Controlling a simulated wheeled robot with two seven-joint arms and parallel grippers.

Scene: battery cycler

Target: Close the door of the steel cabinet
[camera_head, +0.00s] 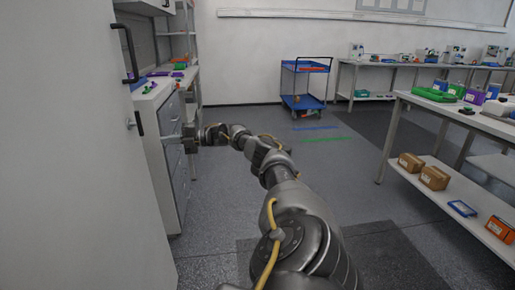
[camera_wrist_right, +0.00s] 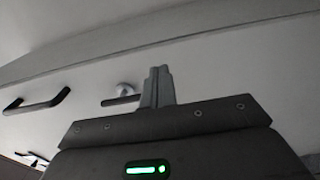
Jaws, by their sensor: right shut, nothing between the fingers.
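The steel cabinet's door (camera_head: 75,150) is a tall pale grey panel filling the left of the head view. It carries a long black bar handle (camera_head: 127,54) and, lower down, a small dark lever (camera_head: 139,123). My right gripper (camera_head: 162,139) is shut and empty, its fingers pointing left towards the door near the lever. In the wrist view its closed fingers (camera_wrist_right: 158,86) stand before a pale panel with the bar handle (camera_wrist_right: 37,102) and the lever on a round mount (camera_wrist_right: 122,99). I cannot tell whether the fingertips touch the door. My left gripper is out of view.
Beyond the door is a bench with grey drawers (camera_head: 170,118) and small coloured items on top. A blue trolley (camera_head: 305,82) stands at the back wall. A white table (camera_head: 462,113) with boxes on its lower shelf is at right. The middle floor is clear.

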